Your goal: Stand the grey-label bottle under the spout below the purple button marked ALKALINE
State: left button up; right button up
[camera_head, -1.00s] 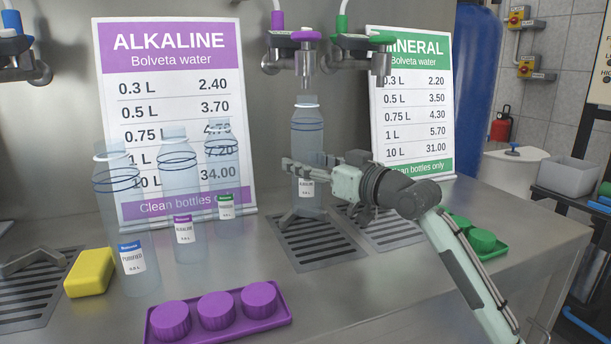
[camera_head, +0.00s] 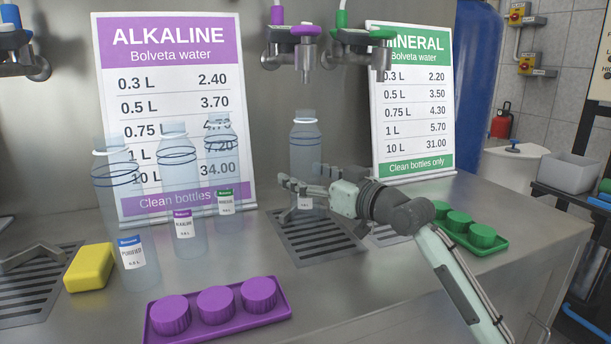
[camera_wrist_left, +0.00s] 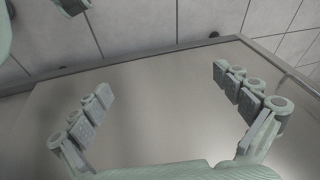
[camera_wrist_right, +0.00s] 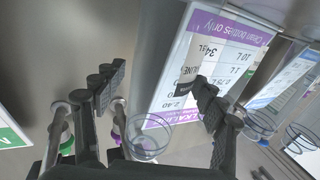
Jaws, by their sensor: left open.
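The clear bottle (camera_head: 305,148), with a white neck ring, stands upright in the head view, below the spout (camera_head: 306,72) at the purple valve. A clear gap separates its mouth from the spout. My right gripper (camera_head: 300,190) is shut around its lower part and hides most of its label. I cannot tell whether its base touches the drip grate (camera_head: 318,246). In the right wrist view the bottle (camera_wrist_right: 148,148) is see-through between the fingers. My left gripper (camera_wrist_left: 160,100) is open and empty in the left wrist view, over a bare metal surface.
Several clear bottles stand to the left, including a blue-label one (camera_head: 131,254) and a purple-label one (camera_head: 183,224). A yellow sponge (camera_head: 89,268), a purple cap tray (camera_head: 220,320) and a green cap tray (camera_head: 490,252) lie on the counter. Signs lean behind.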

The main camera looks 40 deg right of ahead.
jog(key=shift+r, duration=0.1)
jog(key=shift+s, duration=0.15)
jog(key=s, duration=0.2)
jog(key=shift+s+d, duration=0.25)
jog(key=shift+s, duration=0.15)
pick_arm(q)
jog(key=shift+a+b+v, duration=0.2)
jog(key=shift+b+v, duration=0.25)
jog(key=shift+v, duration=0.5)
jog(key=shift+a+b+v, duration=0.15)
jog(key=shift+b+v, duration=0.25)
jog(key=shift+v, duration=0.6)
pick_arm(e)
send_near(316, 179)
jog(key=shift+w+r, duration=0.1)
jog(key=shift+w, duration=0.4)
